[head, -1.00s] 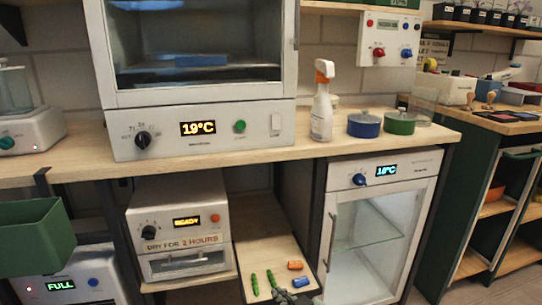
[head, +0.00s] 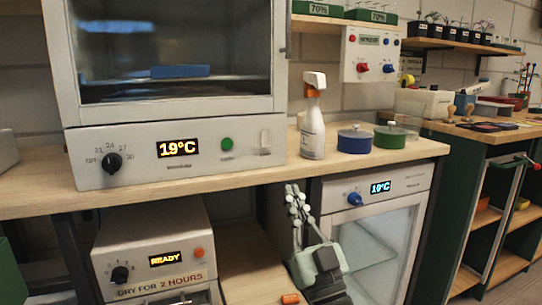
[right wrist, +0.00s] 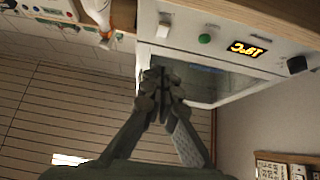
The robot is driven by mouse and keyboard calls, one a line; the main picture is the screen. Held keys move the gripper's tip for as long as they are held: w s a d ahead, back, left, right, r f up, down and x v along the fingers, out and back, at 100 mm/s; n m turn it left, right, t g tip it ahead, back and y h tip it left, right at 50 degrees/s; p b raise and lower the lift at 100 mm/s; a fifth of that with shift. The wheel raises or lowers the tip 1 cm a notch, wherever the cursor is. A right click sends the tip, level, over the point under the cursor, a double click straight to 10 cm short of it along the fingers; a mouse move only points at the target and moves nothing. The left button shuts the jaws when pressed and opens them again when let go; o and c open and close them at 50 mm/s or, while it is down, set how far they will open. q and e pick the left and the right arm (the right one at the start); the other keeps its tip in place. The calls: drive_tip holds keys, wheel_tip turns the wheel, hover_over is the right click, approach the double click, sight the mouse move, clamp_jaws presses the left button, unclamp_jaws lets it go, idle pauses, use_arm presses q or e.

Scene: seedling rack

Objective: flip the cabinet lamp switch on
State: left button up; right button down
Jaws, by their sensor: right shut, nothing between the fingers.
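The white growth cabinet (head: 85,160) stands on the wooden bench, its display reading 19°C. The lamp switch (head: 265,141) is a small pale rocker at the right end of its front panel, right of the green button (head: 227,144). The switch also shows in the right wrist view (right wrist: 165,27), beyond the fingertips. My right gripper (head: 296,196) is shut and empty, pointing up, below and a little right of the switch and apart from it. Its fingers also show in the right wrist view (right wrist: 160,82). My left gripper is out of view.
A spray bottle (head: 313,125), a blue pot (head: 357,140) and a green pot (head: 390,137) stand right of the cabinet. The bench's front edge (head: 230,180) lies near my right gripper. A small glass-door cabinet (head: 325,192) stands below, right of my gripper.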

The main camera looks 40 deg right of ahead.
sight(266, 143)
drive_tip(key=x, duration=0.4)
drive_tip(key=w+f+x, duration=0.1)
drive_tip(key=x, duration=0.3)
drive_tip(key=f+p+x, duration=0.1)
drive_tip(key=x, duration=0.3)
drive_tip(key=shift+w+d, duration=0.2)
drive_tip(key=shift+w, duration=0.05)
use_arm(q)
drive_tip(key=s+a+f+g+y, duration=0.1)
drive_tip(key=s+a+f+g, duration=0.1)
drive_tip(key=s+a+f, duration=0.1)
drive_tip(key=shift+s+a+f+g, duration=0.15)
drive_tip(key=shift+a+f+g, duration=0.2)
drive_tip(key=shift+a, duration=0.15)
use_arm(e)
drive_tip(key=shift+w+d, duration=0.1)
drive_tip(key=shift+w, duration=0.3)
drive_tip(key=shift+w+d+f+t+b, duration=0.1)
drive_tip(key=shift+w+f+t+b, duration=0.25)
drive_tip(key=shift+b, duration=0.8)
drive_tip(key=shift+r+h, duration=0.25)
drive_tip(key=shift+h, duration=0.05)
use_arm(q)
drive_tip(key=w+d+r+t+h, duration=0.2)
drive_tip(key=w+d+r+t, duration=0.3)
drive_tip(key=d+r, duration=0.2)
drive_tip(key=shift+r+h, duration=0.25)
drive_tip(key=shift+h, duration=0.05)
